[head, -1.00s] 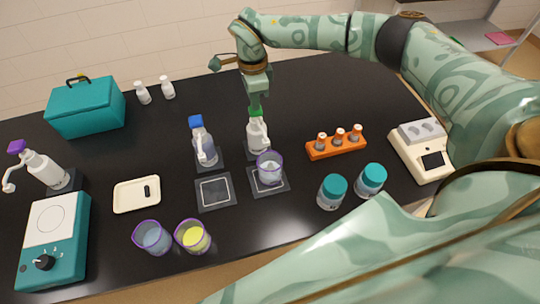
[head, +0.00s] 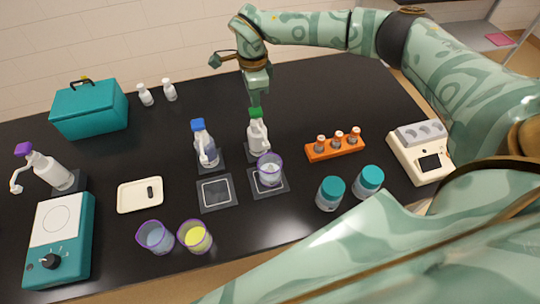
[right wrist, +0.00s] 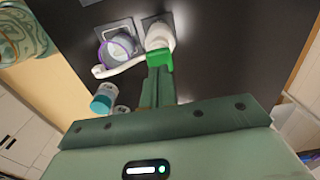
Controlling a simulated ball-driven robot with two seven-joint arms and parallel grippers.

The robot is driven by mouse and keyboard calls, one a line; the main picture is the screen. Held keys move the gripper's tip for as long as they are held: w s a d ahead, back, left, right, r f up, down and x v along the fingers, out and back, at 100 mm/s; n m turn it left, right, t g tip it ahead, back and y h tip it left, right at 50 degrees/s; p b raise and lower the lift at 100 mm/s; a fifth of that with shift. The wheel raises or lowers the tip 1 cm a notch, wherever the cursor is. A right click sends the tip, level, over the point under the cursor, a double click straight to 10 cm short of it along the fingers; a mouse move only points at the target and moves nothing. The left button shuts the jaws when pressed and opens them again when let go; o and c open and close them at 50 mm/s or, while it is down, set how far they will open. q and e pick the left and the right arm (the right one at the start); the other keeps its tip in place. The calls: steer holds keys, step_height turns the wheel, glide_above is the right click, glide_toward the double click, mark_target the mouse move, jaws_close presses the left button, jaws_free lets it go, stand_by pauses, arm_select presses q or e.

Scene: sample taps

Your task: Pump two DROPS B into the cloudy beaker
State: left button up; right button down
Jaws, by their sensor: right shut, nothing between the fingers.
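A white pump bottle with a green head (head: 257,134) stands on a dark pad, its label unreadable. A purple-rimmed beaker with pale, whitish contents (head: 269,172) stands on a pad in front, by the spout; it also shows in the right wrist view (right wrist: 116,50). My right gripper (head: 256,102) is shut and empty, pointing down right over the green head (right wrist: 160,58). Its fingertips seem to touch the head or sit just above it; I cannot tell which. A blue-headed pump bottle (head: 204,147) and a purple-headed one (head: 50,172) stand to the left. My left gripper is out of view.
An empty marked pad (head: 216,194) lies left of the beaker. An orange rack (head: 335,145) and teal-lidded jars (head: 330,193) stand right. Two more beakers, one bluish (head: 156,238), one yellow (head: 195,237), stand at the front. A teal-and-white device (head: 58,235) is at left.

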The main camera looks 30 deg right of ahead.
step_height(320, 180, up, 6)
steer(key=p, duration=0.5)
steer(key=shift+f, duration=0.1)
